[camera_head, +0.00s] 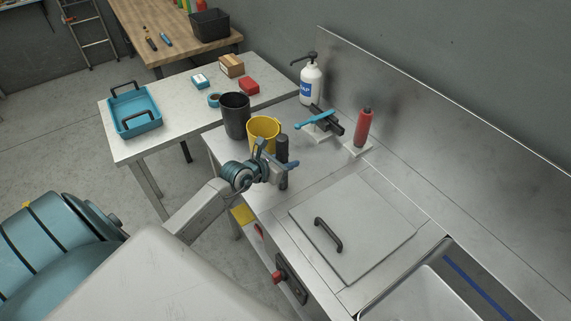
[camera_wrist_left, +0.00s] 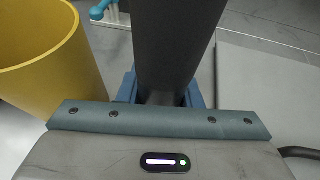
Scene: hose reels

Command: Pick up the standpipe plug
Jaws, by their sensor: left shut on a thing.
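The standpipe plug appears to be the dark upright cylinder (camera_head: 282,148) on the steel counter, beside the yellow bucket. It fills the middle of the left wrist view (camera_wrist_left: 178,40). My left gripper (camera_head: 283,168) reaches in from the left and is shut on this cylinder, one blue finger on each side of it. I cannot tell whether its lower end touches the counter. My right gripper is not in view.
The yellow bucket (camera_head: 263,131) stands close behind the gripper, with a black bucket (camera_head: 236,116) beyond. A blue-handled tool (camera_head: 314,120), a red bottle (camera_head: 362,128) and a white pump bottle (camera_head: 311,84) stand further back. A handled steel lid (camera_head: 365,230) lies to the right.

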